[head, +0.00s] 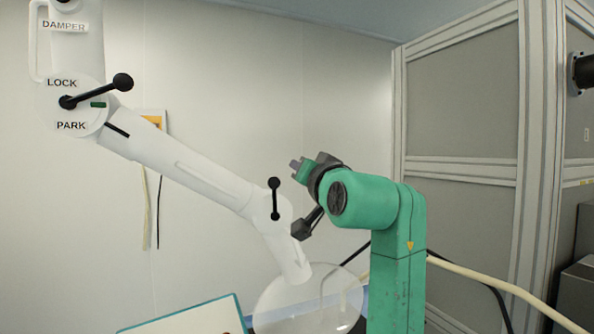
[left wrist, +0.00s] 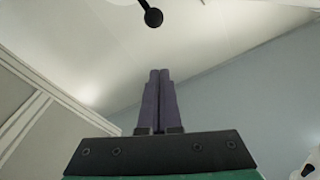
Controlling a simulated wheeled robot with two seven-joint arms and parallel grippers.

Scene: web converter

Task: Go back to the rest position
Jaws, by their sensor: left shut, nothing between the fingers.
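My left gripper (head: 295,164) is at the end of my green arm, in the middle of the head view. It points up and to the left. In the left wrist view its two dark purple fingers (left wrist: 158,100) lie together, with nothing between them. In the head view the gripper shows just above and right of the black lever on the white jointed arm; I cannot tell the gap in depth. My right gripper is not in view.
A white jointed arm (head: 190,170) marked DAMPER, LOCK and PARK runs down to a clear round hood (head: 310,300). It has black ball-ended levers (head: 275,198); one (left wrist: 152,15) shows above the fingers. Grey framed panels (head: 460,110) stand right. A teal-edged board (head: 190,318) lies below.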

